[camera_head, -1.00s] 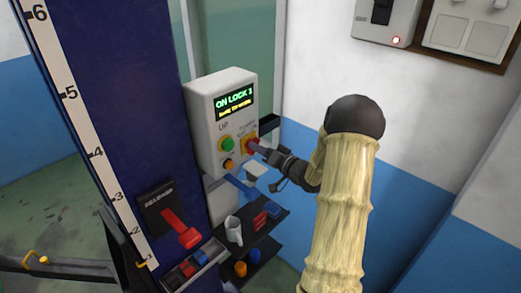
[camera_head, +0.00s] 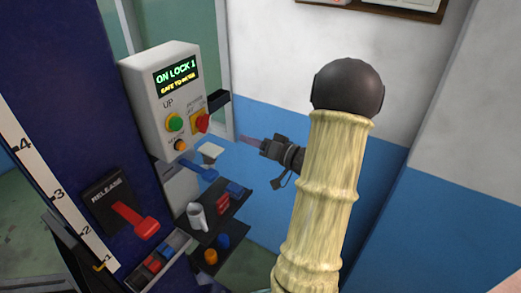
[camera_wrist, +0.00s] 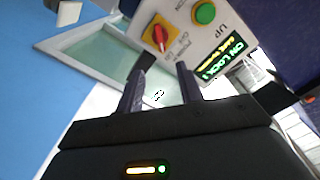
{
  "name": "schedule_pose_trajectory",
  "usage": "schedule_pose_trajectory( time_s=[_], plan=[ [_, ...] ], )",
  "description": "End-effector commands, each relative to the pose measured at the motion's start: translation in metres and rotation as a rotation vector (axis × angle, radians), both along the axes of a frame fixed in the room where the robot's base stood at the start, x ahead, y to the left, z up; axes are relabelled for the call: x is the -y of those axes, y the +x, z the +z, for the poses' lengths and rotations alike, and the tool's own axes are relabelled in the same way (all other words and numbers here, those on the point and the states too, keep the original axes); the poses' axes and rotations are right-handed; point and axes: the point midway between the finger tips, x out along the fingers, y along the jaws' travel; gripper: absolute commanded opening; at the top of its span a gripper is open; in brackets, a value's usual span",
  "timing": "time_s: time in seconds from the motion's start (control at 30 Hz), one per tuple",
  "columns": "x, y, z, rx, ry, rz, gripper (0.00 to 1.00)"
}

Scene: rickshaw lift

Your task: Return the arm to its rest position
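My arm (camera_head: 322,200) has a cream sleeve and a dark elbow, and stands bent on the right side of the head view. My gripper (camera_head: 245,139) points left toward the grey control box (camera_head: 150,110), with a clear gap between them. In the wrist view my gripper (camera_wrist: 158,75) has two purple-grey fingers spread apart with nothing between them. Past the fingertips the control box shows its red rotary switch (camera_wrist: 160,34) and green button (camera_wrist: 204,12). The box's screen (camera_head: 178,76) reads "ON LOCK 1" and "SAFE TO ENTER".
A blue column (camera_head: 65,110) with a number scale and a red release lever (camera_head: 135,220) stands at left. Small shelves (camera_head: 215,215) hold a white mug (camera_head: 196,216) and coloured blocks. The blue and white wall (camera_head: 420,200) is close behind my arm. A window (camera_wrist: 115,72) shows in the wrist view.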

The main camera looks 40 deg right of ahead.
Motion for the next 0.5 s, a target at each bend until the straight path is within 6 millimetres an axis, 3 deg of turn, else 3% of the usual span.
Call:
schedule_pose_trajectory(
  time_s=[0.2,0.5],
  plan=[
    [0.009,-0.023,-0.001,0.001,-0.001,-0.001,0.36],
    [0.009,-0.025,0.000,0.000,0.000,0.000,0.36]
  ],
)
